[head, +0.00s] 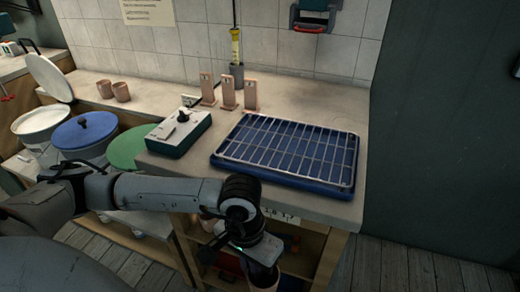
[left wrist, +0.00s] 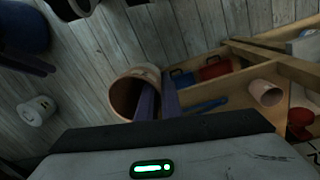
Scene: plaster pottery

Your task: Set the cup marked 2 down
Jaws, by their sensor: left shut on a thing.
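My left gripper (head: 255,258) is low in front of the worktop, at the open shelf. It is shut on a pinkish clay cup (head: 264,278), which shows only partly at the bottom of the head view. In the left wrist view the same cup (left wrist: 121,92) hangs tilted, its dark mouth facing the camera, with the dark fingers (left wrist: 158,100) at its right wall. I see no number on the cup. My right gripper is not in view.
The worktop holds a wire rack (head: 290,150) on a blue tray (head: 335,190), a control box (head: 180,133), several upright clay pieces (head: 228,93) and two cups (head: 121,91). Lidded buckets (head: 85,130) stand left. A wooden shelf (left wrist: 240,88) lies right of the held cup.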

